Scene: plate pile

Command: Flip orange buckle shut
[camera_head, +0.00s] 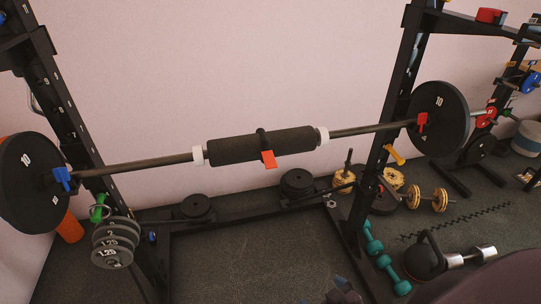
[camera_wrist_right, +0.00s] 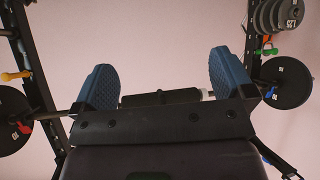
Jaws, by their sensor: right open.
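The orange buckle (camera_head: 268,159) hangs out from a black loop (camera_head: 262,138) around the middle of the dark foam pad (camera_head: 220,150) on the barbell. Its orange flap sticks out below the loop and looks open. My right gripper (camera_wrist_right: 160,82) is open and empty in the right wrist view, its blue-padded fingers wide apart. Beyond them, the foam pad (camera_wrist_right: 160,97) shows between the fingers, apart from them as far as I can tell. The buckle is not visible in that view. My left gripper is not in view.
The barbell (camera_head: 150,163) rests across a black rack (camera_head: 400,90), with weight plates at both ends. A blue clip (camera_head: 62,178) and red clip (camera_head: 422,122) sit near the plates. Teal dumbbells (camera_head: 393,274) lie on the floor at right. Space before the pad looks clear.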

